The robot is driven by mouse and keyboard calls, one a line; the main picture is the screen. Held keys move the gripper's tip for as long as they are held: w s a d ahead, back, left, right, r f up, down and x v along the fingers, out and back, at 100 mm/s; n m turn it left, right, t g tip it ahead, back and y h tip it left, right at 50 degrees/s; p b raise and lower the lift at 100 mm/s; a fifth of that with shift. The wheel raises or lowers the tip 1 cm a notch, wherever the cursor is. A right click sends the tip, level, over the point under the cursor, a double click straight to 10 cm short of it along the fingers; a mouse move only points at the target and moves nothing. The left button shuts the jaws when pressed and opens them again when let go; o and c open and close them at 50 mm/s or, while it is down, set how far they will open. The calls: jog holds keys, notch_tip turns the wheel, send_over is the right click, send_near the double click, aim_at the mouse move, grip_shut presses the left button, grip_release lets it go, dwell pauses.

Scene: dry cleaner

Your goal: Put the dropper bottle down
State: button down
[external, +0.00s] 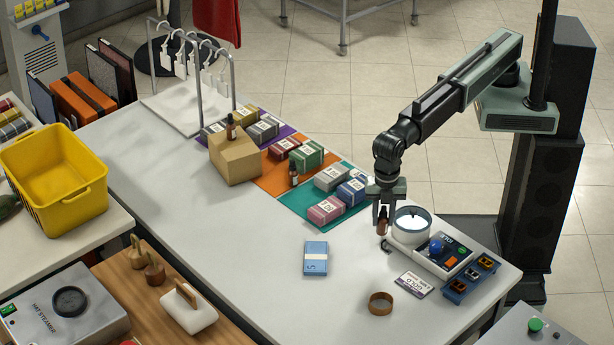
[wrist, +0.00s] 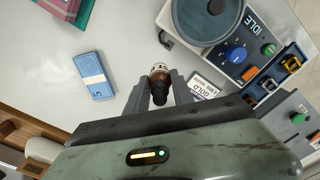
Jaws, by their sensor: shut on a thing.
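My gripper (external: 384,212) is shut on a small brown dropper bottle (external: 382,227), over the right part of the white table (external: 345,285), just left of the round-topped device (external: 411,226). In the wrist view, the bottle (wrist: 159,87) sits between the two fingers (wrist: 160,92), with its dark part toward me and its pale-ringed end away. I cannot tell whether the bottle touches the table. A second dropper bottle (external: 294,175) stands on the orange mat, and a third (external: 230,127) stands on the cardboard box (external: 236,160).
A blue bundle (external: 315,258), a brown ring (external: 380,303) and a label card (external: 414,284) lie on the table. Wrapped bundles stand on coloured mats farther back. A control panel (external: 445,252) and a blue tray (external: 470,278) are at right. Bare tabletop lies around the blue bundle.

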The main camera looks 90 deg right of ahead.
jog(key=shift+d+n, duration=0.3)
jog(key=w+d+m, duration=0.2)
jog(key=w+d, duration=0.8)
jog(key=d, duration=0.3)
jog(key=w+d+m, duration=0.1)
jog(key=w+d, duration=0.8)
jog(key=d, duration=0.4)
jog(key=f+b, duration=0.9)
jog(key=f, duration=0.1)
jog(key=shift+w+a+b, duration=0.1)
jog(key=shift+w+b, duration=0.1)
jog(key=shift+b, duration=0.2)
jog(key=shift+r, duration=0.3)
jog(key=shift+f, duration=0.2)
jog(key=c, duration=1.1)
grip_release()
jog(key=shift+r, duration=0.15)
